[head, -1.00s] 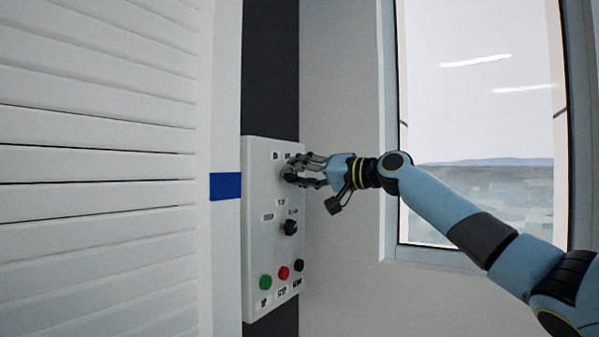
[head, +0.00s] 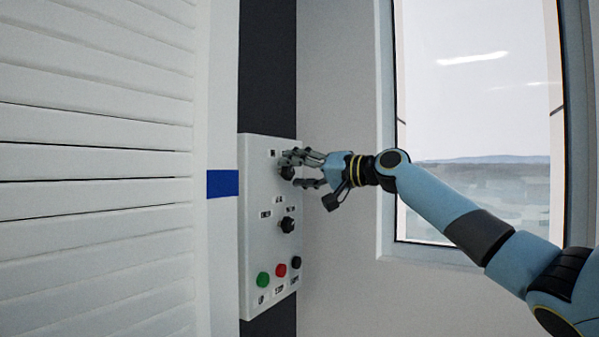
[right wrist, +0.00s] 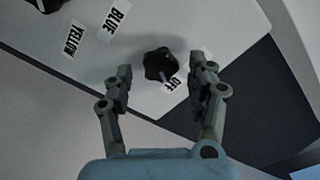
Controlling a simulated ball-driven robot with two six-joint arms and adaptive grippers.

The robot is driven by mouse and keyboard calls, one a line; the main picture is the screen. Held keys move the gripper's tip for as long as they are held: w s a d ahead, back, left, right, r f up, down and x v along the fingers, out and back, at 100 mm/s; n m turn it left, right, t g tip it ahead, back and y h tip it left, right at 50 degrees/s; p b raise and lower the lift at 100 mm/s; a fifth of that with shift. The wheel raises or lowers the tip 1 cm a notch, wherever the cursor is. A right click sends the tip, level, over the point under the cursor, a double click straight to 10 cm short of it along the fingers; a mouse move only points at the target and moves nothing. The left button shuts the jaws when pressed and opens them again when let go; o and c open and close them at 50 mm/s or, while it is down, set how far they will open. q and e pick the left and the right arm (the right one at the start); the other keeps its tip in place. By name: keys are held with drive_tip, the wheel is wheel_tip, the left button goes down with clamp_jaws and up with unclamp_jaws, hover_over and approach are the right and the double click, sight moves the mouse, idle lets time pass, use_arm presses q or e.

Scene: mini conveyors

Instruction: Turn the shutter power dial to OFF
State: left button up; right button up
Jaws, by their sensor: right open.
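The upper black dial (head: 287,173) is on the white control panel (head: 258,235). It also shows in the right wrist view (right wrist: 158,63), with an OFF label (right wrist: 173,84) beside it; other lettering around it is mostly hidden. My right gripper (head: 292,170) is open at this dial, one finger above and one below it in the head view. In the right wrist view its fingers stand on either side of the dial, with a visible gap on both sides. My left gripper is not in view.
A second black dial (head: 288,225) sits lower on the panel, near BLUE (right wrist: 117,19) and YELLOW (right wrist: 70,42) labels. Green (head: 263,279), red (head: 281,270) and black (head: 296,262) buttons are below. A slatted shutter (head: 95,200) is left, a window (head: 475,120) right.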

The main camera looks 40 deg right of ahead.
drive_tip(key=v, duration=0.7)
drive_tip(key=shift+s, duration=0.15)
drive_tip(key=shift+d, duration=0.1)
idle(0.3)
